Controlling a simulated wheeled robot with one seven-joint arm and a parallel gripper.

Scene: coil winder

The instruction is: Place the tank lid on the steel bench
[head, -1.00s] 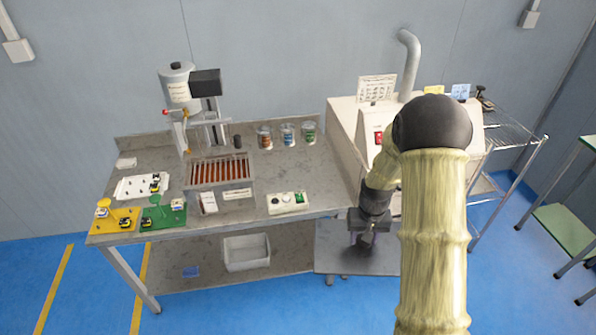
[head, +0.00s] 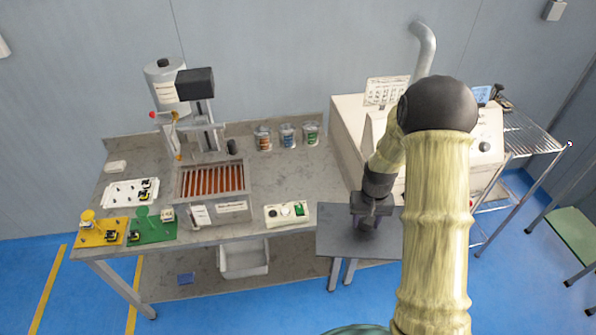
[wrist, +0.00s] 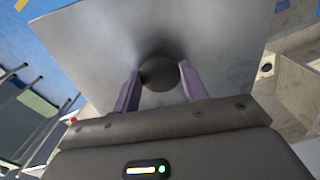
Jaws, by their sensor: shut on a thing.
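The tank lid (head: 340,243) is a flat dark-grey plate at the front right of the steel bench (head: 330,184). It also shows in the wrist view as a wide grey plate (wrist: 100,50) with a round dark knob (wrist: 157,73). My gripper (head: 368,224) is above the lid, with its two fingers (wrist: 161,80) shut on the knob. The lid looks roughly level and overlaps the bench's right front corner in the head view. I cannot tell its clearance from the bench. My arm hides its right edge.
On the bench stand an open tank with copper-coloured bars (head: 212,180), a control box (head: 287,213), several jars (head: 287,136), and green (head: 152,228) and yellow (head: 101,232) boards. A cream machine (head: 350,120) is behind my arm. Bare bench top lies right of the tank.

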